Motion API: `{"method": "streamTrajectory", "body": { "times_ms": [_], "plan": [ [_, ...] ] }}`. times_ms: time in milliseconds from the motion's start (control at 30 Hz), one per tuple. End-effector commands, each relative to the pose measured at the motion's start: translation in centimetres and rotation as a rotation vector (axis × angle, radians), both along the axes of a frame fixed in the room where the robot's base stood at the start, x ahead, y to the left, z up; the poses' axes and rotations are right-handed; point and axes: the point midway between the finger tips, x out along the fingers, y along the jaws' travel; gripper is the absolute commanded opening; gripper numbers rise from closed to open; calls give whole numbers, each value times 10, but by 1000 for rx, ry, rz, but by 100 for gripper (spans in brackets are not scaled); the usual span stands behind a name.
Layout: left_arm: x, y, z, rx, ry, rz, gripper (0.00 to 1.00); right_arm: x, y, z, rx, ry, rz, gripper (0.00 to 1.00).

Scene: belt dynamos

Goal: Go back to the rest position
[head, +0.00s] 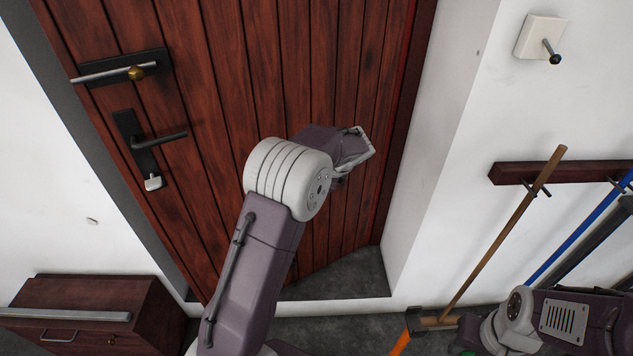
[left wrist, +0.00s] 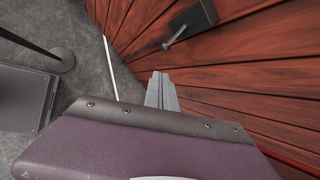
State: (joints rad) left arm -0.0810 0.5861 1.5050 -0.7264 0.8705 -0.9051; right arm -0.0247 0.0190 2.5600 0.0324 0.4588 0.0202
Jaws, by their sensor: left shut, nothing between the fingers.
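My left gripper (head: 357,149) is at the end of my left arm, which rises from the bottom middle in the head view. It is in front of the dark red plank door (head: 325,60). Its fingers also show in the left wrist view (left wrist: 161,92), pressed together with nothing between them. The door fills the upper right of that view. Whether the fingertips touch the door cannot be told. My right arm shows at the lower right of the head view, but its gripper is not clearly visible.
The door carries a bar latch (head: 125,68) and a lever handle (head: 160,139). A wooden cabinet (head: 85,300) stands at lower left. A rack (head: 515,171) holds a broom (head: 505,230) and a blue pole (head: 580,236) near my right arm. A wall switch (head: 540,37) is at upper right.

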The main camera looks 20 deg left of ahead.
Motion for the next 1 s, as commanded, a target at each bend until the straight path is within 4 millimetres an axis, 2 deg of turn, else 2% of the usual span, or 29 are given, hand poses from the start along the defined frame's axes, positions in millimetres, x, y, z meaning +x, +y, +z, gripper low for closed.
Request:
{"method": "streamTrajectory", "body": {
  "times_ms": [233, 333, 367, 433, 567, 700, 800, 867, 900, 1000],
  "plan": [
    [0, 1, 2, -1, -5, 3, 0, 0, 0, 0, 0, 0, 0, 38],
    [0, 5, 28, -4, -53, 10, 0, 0, 0, 0, 0, 0, 0, 38],
    [-8, 7, 35, -8, -57, 17, 0, 0, 0, 0, 0, 0, 0, 38],
    [-43, 5, 34, -64, -35, 53, 0, 0, 0, 0, 0, 0, 0, 38],
    [-118, -20, 5, -276, -29, 250, 0, 0, 0, 0, 0, 0, 0, 38],
    [-209, -58, -37, -535, -51, 654, 0, 0, 0, 0, 0, 0, 0, 38],
    [-260, -80, -64, -660, -71, 998, 0, 0, 0, 0, 0, 0, 0, 38],
    [-278, -89, -76, -700, -89, 1184, 0, 0, 0, 0, 0, 0, 0, 38],
    [-278, -92, -78, -723, -116, 1263, 0, 0, 0, 0, 0, 0, 0, 38],
    [-270, -93, -77, -753, -164, 1348, 0, 0, 0, 0, 0, 0, 0, 38]
  ]
}}
